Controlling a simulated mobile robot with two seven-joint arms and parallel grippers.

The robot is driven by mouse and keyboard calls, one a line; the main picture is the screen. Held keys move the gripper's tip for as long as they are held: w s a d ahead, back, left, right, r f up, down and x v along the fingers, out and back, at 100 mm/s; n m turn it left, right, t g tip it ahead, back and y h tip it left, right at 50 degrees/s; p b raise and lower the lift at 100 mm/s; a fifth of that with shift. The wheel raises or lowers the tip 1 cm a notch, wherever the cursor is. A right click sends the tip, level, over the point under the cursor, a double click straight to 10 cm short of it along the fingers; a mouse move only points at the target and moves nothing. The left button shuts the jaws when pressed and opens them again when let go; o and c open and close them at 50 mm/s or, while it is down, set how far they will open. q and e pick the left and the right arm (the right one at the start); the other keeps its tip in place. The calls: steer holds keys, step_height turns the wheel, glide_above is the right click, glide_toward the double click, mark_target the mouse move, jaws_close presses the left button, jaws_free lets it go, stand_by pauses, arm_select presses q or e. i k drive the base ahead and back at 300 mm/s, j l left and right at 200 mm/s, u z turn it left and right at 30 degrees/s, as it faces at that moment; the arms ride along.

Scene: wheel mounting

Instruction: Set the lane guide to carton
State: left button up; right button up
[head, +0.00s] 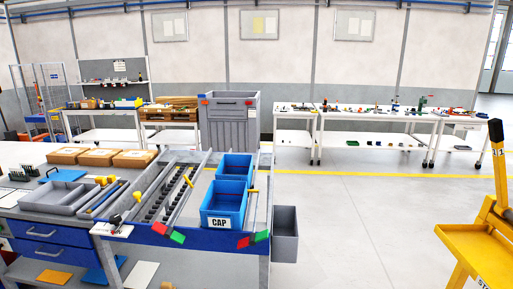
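A lane bench with a blue front edge (150,236) stands front centre, with long rails and dark roller rows (172,192). A thin grey bar with a yellow end (188,183) lies along the lanes. Another yellow-tipped bar (252,192) stands right of the blue bins. I cannot tell which part is the lane guide, nor its setting. Red-and-green markers hang at the front edge, one pair at the middle (177,236) and one at the right (262,236). Three brown cartons (101,157) sit on the left worktop. Neither gripper is in view.
Two blue bins (222,203) stand on the bench, the front one labelled CAP. A grey bin (285,232) hangs at its right side. A yellow stand (480,250) with a lever is at the right. Open floor (350,220) lies between them.

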mark_target(127, 216)
steer(key=i+j, duration=0.7)
steer(key=j, duration=0.25)
